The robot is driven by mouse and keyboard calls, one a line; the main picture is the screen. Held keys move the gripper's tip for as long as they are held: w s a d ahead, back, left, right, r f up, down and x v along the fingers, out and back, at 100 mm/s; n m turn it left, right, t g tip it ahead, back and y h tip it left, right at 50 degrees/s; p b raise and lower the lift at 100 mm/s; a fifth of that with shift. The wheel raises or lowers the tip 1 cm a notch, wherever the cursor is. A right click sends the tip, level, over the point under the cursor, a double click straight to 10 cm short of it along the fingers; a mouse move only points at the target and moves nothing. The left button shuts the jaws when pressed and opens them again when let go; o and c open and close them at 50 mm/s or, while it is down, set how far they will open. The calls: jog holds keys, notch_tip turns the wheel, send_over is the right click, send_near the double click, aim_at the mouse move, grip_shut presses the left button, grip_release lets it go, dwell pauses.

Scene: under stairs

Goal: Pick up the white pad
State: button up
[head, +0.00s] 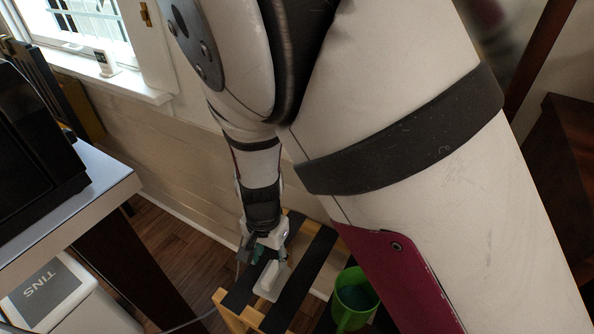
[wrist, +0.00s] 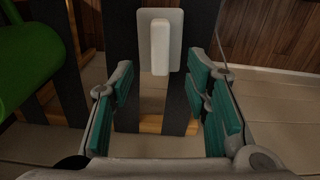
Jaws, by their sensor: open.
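The white pad (wrist: 174,27) is a rounded rectangular plate with a raised bar along its middle. In the head view the white pad (head: 271,283) shows on the slatted wooden stand, just below my gripper (head: 257,258). In the wrist view my gripper (wrist: 161,92) is open and empty, with teal finger pads on both sides. The fingers do not visibly touch the pad. Part of the pad is hidden by my gripper in the head view.
A green cup (head: 354,299) stands right of the pad; it shows large at the left in the wrist view (wrist: 32,62). The wooden stand (head: 228,308) has dark slats with gaps. A table (head: 98,180) with a black appliance (head: 38,140) stands left, above a box marked TINS (head: 45,290).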

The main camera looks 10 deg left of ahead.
aim_at(271, 272)
notch_tip(271, 272, down, 8)
jog(key=b, duration=0.3)
jog(key=shift+f, duration=0.1)
jog(key=shift+c, duration=0.3)
grip_shut()
